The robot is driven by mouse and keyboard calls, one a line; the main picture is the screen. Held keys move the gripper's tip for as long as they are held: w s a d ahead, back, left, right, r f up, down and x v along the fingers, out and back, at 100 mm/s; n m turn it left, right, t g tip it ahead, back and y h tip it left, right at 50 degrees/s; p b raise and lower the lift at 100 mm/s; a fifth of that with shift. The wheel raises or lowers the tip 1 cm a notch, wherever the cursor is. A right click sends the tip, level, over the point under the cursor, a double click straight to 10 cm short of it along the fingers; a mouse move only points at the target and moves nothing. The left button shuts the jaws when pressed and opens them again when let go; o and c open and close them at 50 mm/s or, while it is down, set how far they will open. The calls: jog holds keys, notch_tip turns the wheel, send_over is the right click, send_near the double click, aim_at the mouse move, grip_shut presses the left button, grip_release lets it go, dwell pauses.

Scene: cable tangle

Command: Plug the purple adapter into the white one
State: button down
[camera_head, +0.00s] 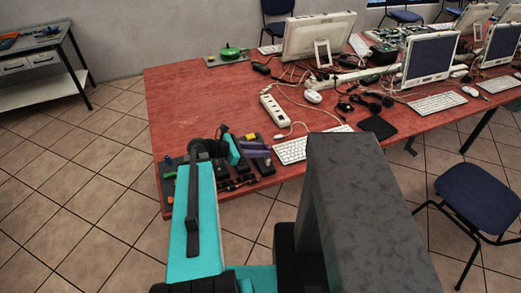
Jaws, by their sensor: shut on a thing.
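My gripper (236,151) is over the near left corner of the red table, with a teal finger showing. The purple adapter (257,147) sticks out to the right from the fingertips. My gripper looks shut on it, though the grip itself is small and partly hidden. A white power strip (274,110) lies farther back on the table, apart from the purple adapter. A small white plug-like end (279,137) on a white cable lies between the strip and my gripper. I cannot tell which white piece is the white adapter.
Dark blocks and small coloured parts lie under and around my gripper. A white keyboard (306,147) lies close to its right. Monitors (315,37), tangled cables and a white mouse (313,97) fill the back and right. The red table (190,105) is bare at the left middle.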

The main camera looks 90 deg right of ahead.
jog(key=shift+f, duration=0.5)
dwell(0.3)
jog(key=c, duration=1.4)
grip_release()
jog(key=shift+o, duration=0.2)
jog(key=shift+w, duration=0.1)
jog(key=b+v, duration=0.3)
jog(key=v, duration=1)
jog(key=shift+w+a+r, duration=0.15)
jog(key=shift+w+a, duration=0.05)
jog(key=shift+w, duration=0.05)
jog(key=shift+r, duration=0.15)
